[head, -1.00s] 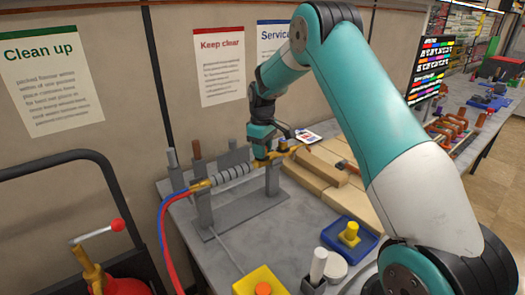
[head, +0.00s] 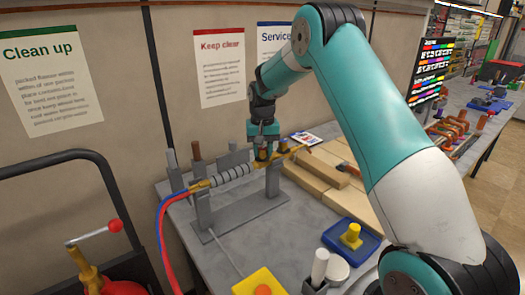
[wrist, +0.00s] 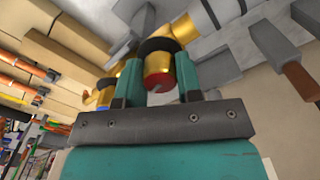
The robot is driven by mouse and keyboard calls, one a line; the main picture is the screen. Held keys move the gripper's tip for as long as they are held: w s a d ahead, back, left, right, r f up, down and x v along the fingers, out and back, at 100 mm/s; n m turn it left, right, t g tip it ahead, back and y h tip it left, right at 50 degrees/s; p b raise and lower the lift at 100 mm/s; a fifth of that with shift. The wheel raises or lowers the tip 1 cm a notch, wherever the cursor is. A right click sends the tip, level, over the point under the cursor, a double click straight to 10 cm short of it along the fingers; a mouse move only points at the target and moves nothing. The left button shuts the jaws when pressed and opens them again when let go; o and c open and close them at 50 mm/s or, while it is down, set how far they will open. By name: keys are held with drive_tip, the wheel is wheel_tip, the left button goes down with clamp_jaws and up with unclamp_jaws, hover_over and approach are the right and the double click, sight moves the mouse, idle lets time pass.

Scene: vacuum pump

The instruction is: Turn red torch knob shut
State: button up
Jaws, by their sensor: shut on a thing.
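The torch (head: 236,172), with a grey ribbed handle and brass ends, lies across a grey stand (head: 204,208) on the bench. My gripper (head: 264,155) is over the torch's right end, pointing down. In the wrist view my gripper (wrist: 160,82) has its two teal fingers on either side of the red knob (wrist: 158,80), a brass cap with a red band, and is shut on it. A blue-marked brass knob (wrist: 104,98) shows left of the fingers. In the head view the fingers hide the red knob.
Red and blue hoses (head: 164,225) run from the torch's left end. Wooden planks (head: 320,178) lie right of the stand. A blue tray with a yellow piece (head: 351,236) and a yellow block with an orange button (head: 262,282) stand in front.

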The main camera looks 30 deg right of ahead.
sight(263, 149)
drive_tip(key=shift+m, duration=1.3)
drive_tip(key=shift+r+m, duration=0.1)
drive_tip(key=shift+m, duration=0.2)
drive_tip(key=o, duration=0.9)
drive_tip(key=shift+o, duration=0.2)
wheel_tip(263, 149, up, 17)
drive_tip(key=b, duration=0.3)
drive_tip(key=shift+r, duration=0.15)
